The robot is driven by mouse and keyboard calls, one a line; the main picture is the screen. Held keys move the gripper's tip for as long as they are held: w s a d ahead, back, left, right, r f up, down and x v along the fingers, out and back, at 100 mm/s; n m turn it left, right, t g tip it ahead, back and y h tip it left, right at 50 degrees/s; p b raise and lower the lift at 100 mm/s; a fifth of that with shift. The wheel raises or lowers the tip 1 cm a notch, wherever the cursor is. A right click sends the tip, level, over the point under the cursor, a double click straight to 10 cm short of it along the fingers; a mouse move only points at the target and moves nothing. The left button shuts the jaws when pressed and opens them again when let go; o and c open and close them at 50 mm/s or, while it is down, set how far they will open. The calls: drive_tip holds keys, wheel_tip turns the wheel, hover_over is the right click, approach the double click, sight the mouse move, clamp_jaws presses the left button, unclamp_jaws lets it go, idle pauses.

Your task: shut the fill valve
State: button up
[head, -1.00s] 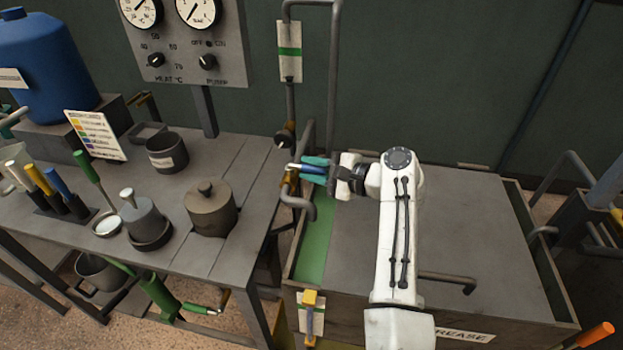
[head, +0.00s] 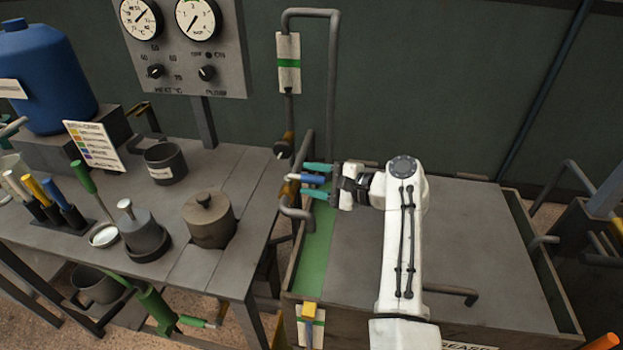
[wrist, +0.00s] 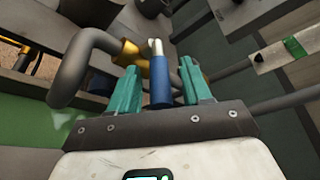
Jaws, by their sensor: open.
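The fill valve's blue handle (head: 312,179) sticks out sideways to the right from the grey pipe, across its upright run, at the left edge of the tank. Its pale stem (wrist: 155,47) and brass body (wrist: 126,53) show in the wrist view. My gripper (head: 316,180) is open, with one teal finger on each side of the blue handle. In the wrist view a gap shows on both sides of the handle (wrist: 160,84), between the fingers (wrist: 162,87). The far side of the brass body is partly hidden.
A second valve with a black handle (head: 283,152) sits just above on the pipework. A covered grey tank (head: 440,240) lies under my arm, with a green strip (head: 316,240) at its left. A bench with pots (head: 208,222) stands left.

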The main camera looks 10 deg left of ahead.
drive_tip(key=v, duration=1)
drive_tip(key=shift+b, duration=0.3)
